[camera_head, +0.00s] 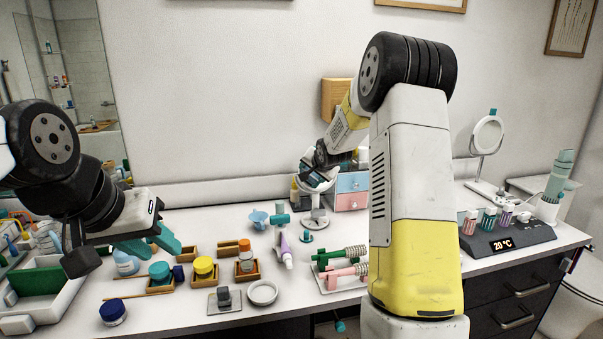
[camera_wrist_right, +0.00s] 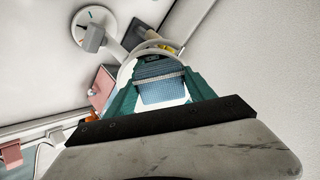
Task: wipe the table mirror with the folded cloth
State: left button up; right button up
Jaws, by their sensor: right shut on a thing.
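The table mirror (camera_head: 317,184), round with a white rim on a stand, stands at the back middle of the vanity. Its pale rim also shows in the right wrist view (camera_wrist_right: 128,68), behind the cloth. My right gripper (camera_wrist_right: 162,88) is shut on the folded cloth (camera_wrist_right: 163,90), a blue-teal pad between its green fingers. In the head view this gripper (camera_head: 322,160) is at the mirror's upper part, partly covering it. The cloth overlaps the mirror face; I cannot tell whether they touch. My left gripper (camera_head: 160,243) is open and empty above the left side of the vanity.
A drawer box (camera_head: 352,191) in blue and pink stands right beside the mirror. A cup (camera_head: 259,219), a teal-and-lilac item (camera_head: 284,246) and a rack of rollers (camera_head: 340,272) are in front. Several jars in wooden trays fill the front left.

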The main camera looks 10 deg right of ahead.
jog(key=shift+d, duration=2)
jog(key=shift+a, duration=0.1)
jog(key=shift+a+f, duration=0.1)
jog(key=shift+a, duration=1.95)
jog(key=shift+v, duration=2.95)
jog(key=shift+d, duration=0.1)
